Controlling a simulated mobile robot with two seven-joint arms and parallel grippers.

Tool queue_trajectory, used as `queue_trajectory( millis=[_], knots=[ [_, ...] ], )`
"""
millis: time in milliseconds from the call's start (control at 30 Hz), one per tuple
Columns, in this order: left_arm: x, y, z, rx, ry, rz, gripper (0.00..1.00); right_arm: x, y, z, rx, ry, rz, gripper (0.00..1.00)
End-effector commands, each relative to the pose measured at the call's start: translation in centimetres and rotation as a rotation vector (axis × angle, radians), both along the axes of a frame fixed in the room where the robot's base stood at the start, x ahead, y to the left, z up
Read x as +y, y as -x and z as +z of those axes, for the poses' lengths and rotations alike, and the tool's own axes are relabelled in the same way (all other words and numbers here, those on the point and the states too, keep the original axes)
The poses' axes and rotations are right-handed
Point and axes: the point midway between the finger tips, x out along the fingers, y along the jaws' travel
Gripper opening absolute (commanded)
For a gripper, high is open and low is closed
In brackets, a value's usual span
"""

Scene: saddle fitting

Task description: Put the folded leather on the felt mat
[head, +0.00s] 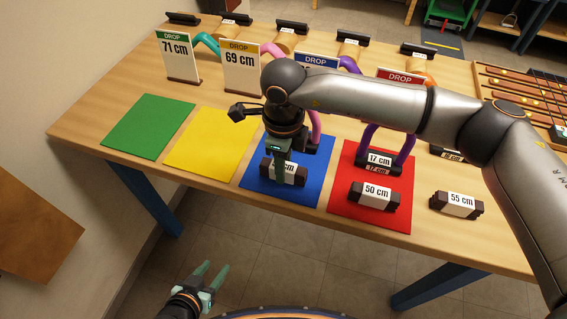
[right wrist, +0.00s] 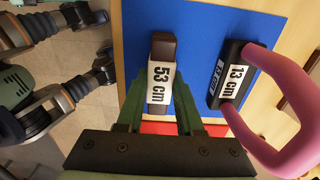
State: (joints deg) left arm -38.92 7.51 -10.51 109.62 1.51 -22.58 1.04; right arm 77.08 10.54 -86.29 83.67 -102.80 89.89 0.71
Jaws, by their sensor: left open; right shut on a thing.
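My right gripper (head: 281,168) points down over the near part of the blue felt mat (head: 257,190), shut on the dark brown folded leather labelled 53 cm (head: 296,172). The right wrist view shows this leather (right wrist: 161,50) between the fingers with the blue mat (right wrist: 195,25) beneath; I cannot tell whether it touches the mat. Another leather, 50 cm (head: 373,195), lies on the red mat (head: 400,222). A third, 55 cm (head: 457,204), lies on bare wood to the right. The green mat (head: 148,125) and yellow mat (head: 212,143) are bare. My left gripper (head: 212,270) is open and empty, in front of the table.
A dark block labelled 13 cm (right wrist: 232,75) with a pink arch stands on the blue mat beside the held leather. A 17 cm block (head: 380,160) with a purple arch stands on the red mat. DROP signs (head: 241,65) stand behind the mats. My right arm hides part of the back.

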Motion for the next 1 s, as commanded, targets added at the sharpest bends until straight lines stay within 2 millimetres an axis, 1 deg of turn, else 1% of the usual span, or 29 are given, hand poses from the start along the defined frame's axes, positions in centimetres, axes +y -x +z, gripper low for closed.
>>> queue_trajectory(
  millis=[133, 167, 400, 433, 667, 767, 867, 1000],
  knots=[
    [0.0, 0.0, -0.5, 0.0, 0.001, -0.001, 0.5, 0.0, 0.0, -0.4, 0.0, -0.001, 0.001, 0.0],
    [0.0, 0.0, -0.5, 0.001, 0.0, -0.001, 0.5, 0.0, 0.0, -0.4, 0.0, 0.0, 0.0, 0.37],
    [-0.1, 0.0, -0.3, 0.002, 0.001, -0.002, 0.5, 0.0, 0.0, -0.2, 0.0, 0.0, 0.0, 0.64],
    [-0.1, 0.0, -0.3, 0.002, 0.001, -0.002, 0.5, 0.0, 0.0, -0.2, 0.0, 0.0, 0.0, 0.66],
    [-0.1, 0.0, -0.2, 0.001, 0.001, -0.002, 0.5, 0.0, 0.0, -0.2, 0.0, 0.0, 0.0, 0.66],
    [-0.1, 0.0, 0.3, 0.0, 0.001, -0.001, 0.5, 0.0, 0.0, 0.3, 0.0, 0.0, 0.0, 0.66],
    [-0.1, -0.1, 0.1, -0.004, 0.002, -0.001, 0.5, 0.0, -0.1, 1.4, -0.003, -0.001, 0.0, 0.66],
    [-0.1, -0.1, -0.1, -0.004, 0.002, -0.001, 0.5, 0.0, -0.1, 4.4, -0.005, -0.002, 0.0, 0.66]
  ],
)
